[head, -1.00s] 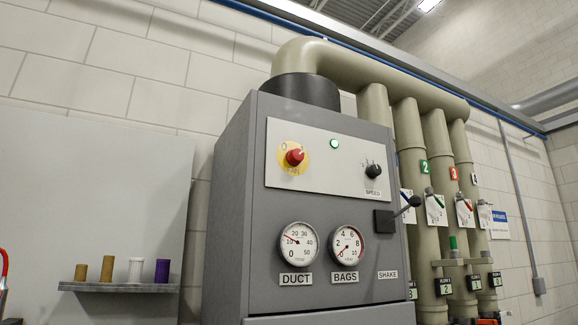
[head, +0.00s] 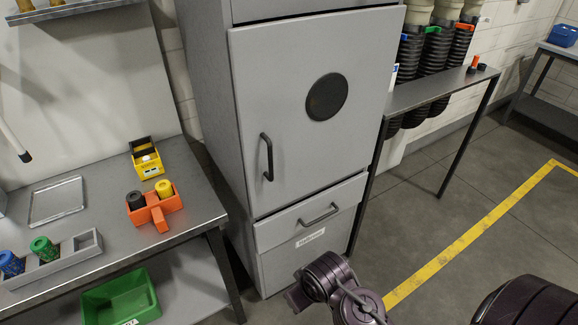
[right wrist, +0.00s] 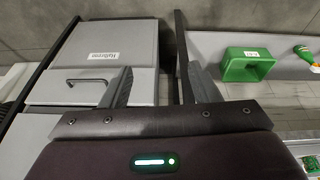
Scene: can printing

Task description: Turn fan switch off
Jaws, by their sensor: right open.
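The fan switch is out of both present views; the head view now looks down at the lower part of the grey cabinet (head: 270,100). This part has a door with a dark round disc (head: 326,97) and a bar handle (head: 267,157), above a drawer with its own handle (head: 319,215). In the right wrist view my right gripper (right wrist: 160,82) is open and empty, its two fingers apart, with the cabinet's drawer front (right wrist: 60,87) beyond them. Part of my right arm shows low in the head view. My left gripper is not in view.
A workbench (head: 100,215) left of the cabinet holds an orange tray (head: 157,208), a yellow box (head: 147,160) and spools. A green bin (head: 120,300) sits on its lower shelf. A narrow table (head: 430,92) stands right of the cabinet.

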